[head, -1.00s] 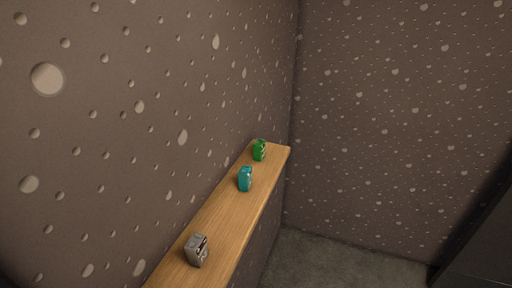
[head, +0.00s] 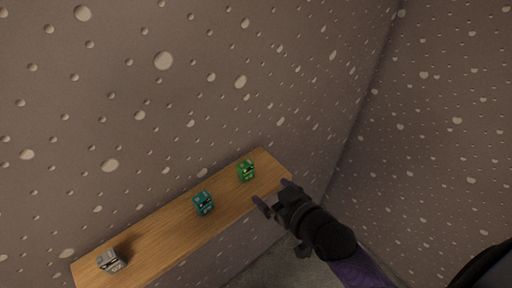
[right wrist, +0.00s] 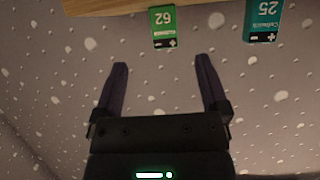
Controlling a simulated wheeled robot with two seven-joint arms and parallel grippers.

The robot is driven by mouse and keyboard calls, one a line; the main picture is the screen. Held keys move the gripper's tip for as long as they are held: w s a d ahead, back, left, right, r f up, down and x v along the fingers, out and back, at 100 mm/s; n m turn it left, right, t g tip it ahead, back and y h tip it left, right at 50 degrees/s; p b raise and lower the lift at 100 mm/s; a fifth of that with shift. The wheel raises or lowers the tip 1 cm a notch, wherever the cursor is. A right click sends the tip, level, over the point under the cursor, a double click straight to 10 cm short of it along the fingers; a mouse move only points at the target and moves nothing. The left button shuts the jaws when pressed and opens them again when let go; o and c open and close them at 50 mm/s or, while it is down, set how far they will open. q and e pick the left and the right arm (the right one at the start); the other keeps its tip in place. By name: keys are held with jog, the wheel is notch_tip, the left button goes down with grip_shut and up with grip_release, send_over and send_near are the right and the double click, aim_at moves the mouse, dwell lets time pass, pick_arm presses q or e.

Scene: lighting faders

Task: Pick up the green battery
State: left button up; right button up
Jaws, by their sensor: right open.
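The green battery (head: 246,170) stands on the wooden shelf (head: 168,240) near its right end. In the right wrist view the green battery (right wrist: 163,27) shows the number 62 and lies beyond the fingertips, between their lines. My right gripper (head: 272,194) is open and empty, just off the shelf's front edge, to the lower right of the green battery and apart from it. In the right wrist view its two fingers (right wrist: 162,68) are spread wide. My left gripper is not in view.
A teal battery (head: 203,203), marked 25 in the right wrist view (right wrist: 263,20), stands left of the green one. A grey battery (head: 111,260) stands at the shelf's left end. A spotted wall (head: 120,110) rises right behind the shelf. The space in front is open.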

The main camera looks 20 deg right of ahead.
aim_at(249, 171)
jog(key=x, duration=0.3)
jog(key=r+x, duration=0.1)
jog(key=x, duration=0.2)
jog(key=b+x, duration=0.1)
jog(key=x, duration=0.2)
jog(key=shift+w+a, duration=0.4)
jog(key=shift+w, duration=0.2)
jog(key=shift+r, duration=0.1)
grip_shut()
